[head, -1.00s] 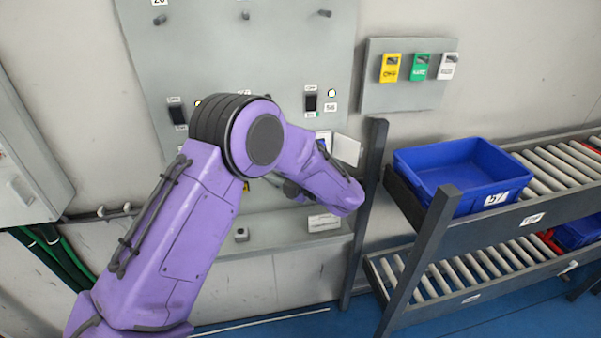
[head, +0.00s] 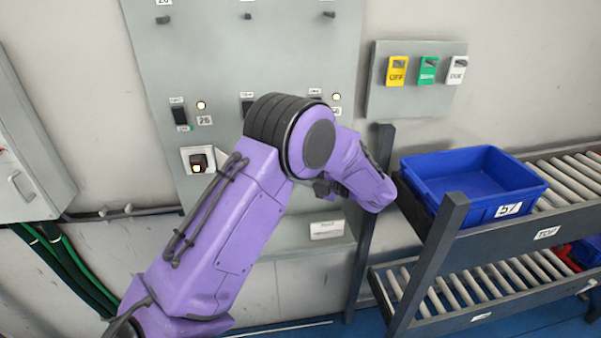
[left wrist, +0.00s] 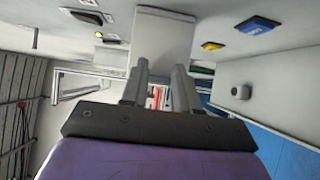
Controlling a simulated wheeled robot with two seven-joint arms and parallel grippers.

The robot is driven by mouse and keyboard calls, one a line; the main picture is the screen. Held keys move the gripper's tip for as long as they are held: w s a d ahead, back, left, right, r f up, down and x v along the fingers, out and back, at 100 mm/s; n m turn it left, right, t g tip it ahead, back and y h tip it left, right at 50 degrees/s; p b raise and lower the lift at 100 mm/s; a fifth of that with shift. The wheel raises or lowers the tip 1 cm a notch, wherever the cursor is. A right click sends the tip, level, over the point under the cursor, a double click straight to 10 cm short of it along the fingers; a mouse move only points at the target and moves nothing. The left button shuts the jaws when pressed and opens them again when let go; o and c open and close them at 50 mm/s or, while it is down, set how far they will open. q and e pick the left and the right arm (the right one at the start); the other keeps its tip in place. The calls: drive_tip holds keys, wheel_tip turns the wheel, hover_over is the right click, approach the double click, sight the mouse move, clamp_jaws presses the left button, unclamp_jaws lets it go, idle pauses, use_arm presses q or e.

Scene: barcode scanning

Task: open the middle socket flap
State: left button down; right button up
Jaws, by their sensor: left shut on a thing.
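The grey wall panel (head: 240,60) carries the sockets in the head view. The left socket (head: 198,160) is visible with a dark centre in a white frame. My purple left arm covers the middle and right sockets there. In the left wrist view my left gripper (left wrist: 161,90) is shut on a pale grey flap-like plate (left wrist: 163,38), which sticks out between its fingers. I cannot tell how far this flap is opened. A yellow part (left wrist: 212,46) and a blue part (left wrist: 257,25) sit beside it. My right gripper is not in view.
A small board with yellow (head: 396,70), green (head: 427,70) and white (head: 456,70) units hangs at right. Below it, a rack with a dark post (head: 371,220) and a blue bin (head: 475,182) stands close to my forearm. A grey cabinet (head: 25,150) is at left.

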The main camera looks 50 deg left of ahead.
use_arm(q)
drive_tip(key=shift+w+a+r, duration=0.15)
drive_tip(key=shift+w+r, duration=0.15)
drive_tip(key=shift+w, duration=0.2)
drive_tip(key=c, duration=1.1)
unclamp_jaws()
drive_tip(key=shift+o, duration=1.3)
drive_tip(key=shift+f, duration=0.1)
drive_tip(key=shift+a+f, duration=0.15)
